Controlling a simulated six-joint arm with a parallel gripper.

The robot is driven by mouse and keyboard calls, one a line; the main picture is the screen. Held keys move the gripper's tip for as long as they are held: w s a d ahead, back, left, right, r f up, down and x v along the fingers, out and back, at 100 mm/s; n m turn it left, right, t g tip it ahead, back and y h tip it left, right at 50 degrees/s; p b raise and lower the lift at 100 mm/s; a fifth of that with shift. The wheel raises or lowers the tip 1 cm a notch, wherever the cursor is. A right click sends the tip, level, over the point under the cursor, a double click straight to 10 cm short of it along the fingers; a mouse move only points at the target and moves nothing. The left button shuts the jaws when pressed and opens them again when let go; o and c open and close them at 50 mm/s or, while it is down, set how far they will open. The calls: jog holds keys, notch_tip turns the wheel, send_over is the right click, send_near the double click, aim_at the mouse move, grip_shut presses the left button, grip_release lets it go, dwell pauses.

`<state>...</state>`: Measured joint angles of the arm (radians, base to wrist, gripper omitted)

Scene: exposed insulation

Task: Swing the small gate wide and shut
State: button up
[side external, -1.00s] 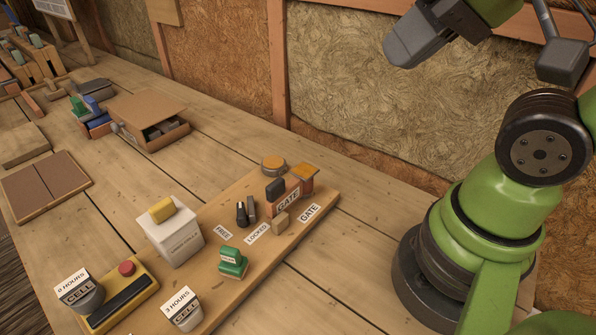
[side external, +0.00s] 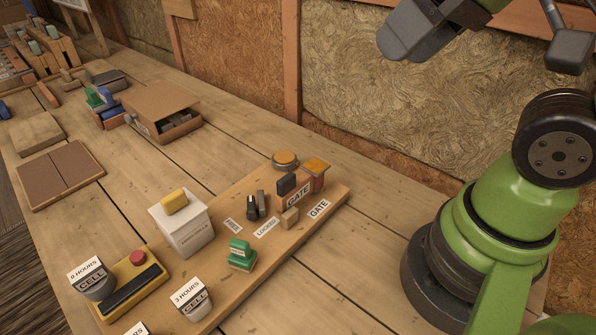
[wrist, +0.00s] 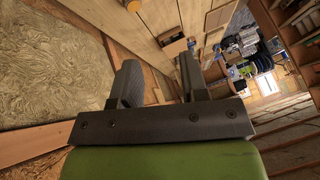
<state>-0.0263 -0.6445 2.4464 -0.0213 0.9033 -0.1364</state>
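The small gate (side external: 299,196) is a reddish-orange panel marked GATE, at the far right end of a long wooden board (side external: 222,268). A dark block (side external: 286,184) stands at its left end and an orange-topped post (side external: 315,168) at its right. The gate looks closed, but I cannot be sure. A dark knob (side external: 252,207) sits to its left near FREE and LOCKED labels. My gripper is high above the bench, partly cut off at the top of the side view (side external: 422,32). In the wrist view its fingers (wrist: 158,72) are apart with nothing between them.
A small wooden block (side external: 290,217) stands in front of the gate, and a round orange-topped button (side external: 285,160) behind it. A green stamp-like piece (side external: 241,255), a white box (side external: 180,228) and a yellow switch box (side external: 132,284) stand farther left. Bench right of the board is clear.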

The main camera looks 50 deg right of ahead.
jog(key=w+a+f+n+g, duration=0.3)
jog(key=w+f+n+g, duration=0.15)
jog(key=w+n, duration=0.5)
jog(key=n+g+h, duration=0.2)
jog(key=n, duration=0.9)
send_over(286, 177)
jog(key=shift+m, duration=0.25)
notch_tip(286, 177, down, 8)
jog(key=shift+r, duration=0.1)
jog(key=shift+f, duration=0.35)
notch_tip(286, 177, down, 10)
jog(key=shift+r, duration=0.25)
grip_shut()
